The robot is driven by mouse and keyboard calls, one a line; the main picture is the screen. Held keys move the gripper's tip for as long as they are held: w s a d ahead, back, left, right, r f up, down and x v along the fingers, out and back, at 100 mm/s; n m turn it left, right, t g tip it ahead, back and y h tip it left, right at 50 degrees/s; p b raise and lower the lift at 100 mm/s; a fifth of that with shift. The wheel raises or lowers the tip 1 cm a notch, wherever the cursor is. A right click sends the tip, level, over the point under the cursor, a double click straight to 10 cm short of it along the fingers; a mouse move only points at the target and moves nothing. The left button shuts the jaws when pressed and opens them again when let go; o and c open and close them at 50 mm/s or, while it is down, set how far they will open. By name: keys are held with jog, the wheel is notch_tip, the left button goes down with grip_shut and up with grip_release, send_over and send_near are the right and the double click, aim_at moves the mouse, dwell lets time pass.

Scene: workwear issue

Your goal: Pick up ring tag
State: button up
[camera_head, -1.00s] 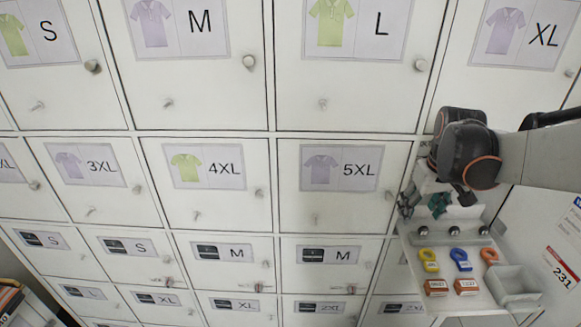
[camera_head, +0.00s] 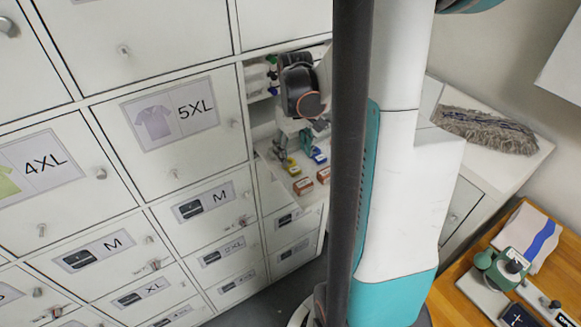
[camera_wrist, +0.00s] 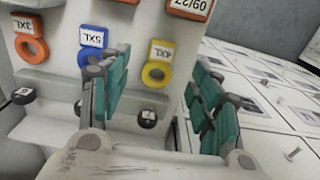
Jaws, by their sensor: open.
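Three ring tags lie in a row in the wrist view: an orange one labelled 3XL (camera_wrist: 31,47), a blue one labelled 5XL (camera_wrist: 92,37) and a yellow one labelled 4XL (camera_wrist: 157,72). My gripper (camera_wrist: 160,95) is open and empty. Its teal-padded fingers stand either side of the yellow tag in the picture; the left finger partly covers the blue ring. Contact cannot be told. In the head view, my gripper (camera_head: 291,144) is over the shelf, close to the yellow tag (camera_head: 292,166) and blue tag (camera_head: 318,155). The orange tag is hidden there.
Orange-brown labelled boxes (camera_head: 303,186) sit on the shelf's front side. Dark round knobs (camera_wrist: 147,118) line a raised strip behind the tags. White lockers (camera_head: 170,160) stand close left of the shelf. My arm column blocks the head view's middle.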

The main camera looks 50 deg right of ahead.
aim_at(294, 168)
jog(key=shift+s+a+f, duration=0.1)
jog(key=shift+f, duration=2.55)
jog(key=c, duration=0.9)
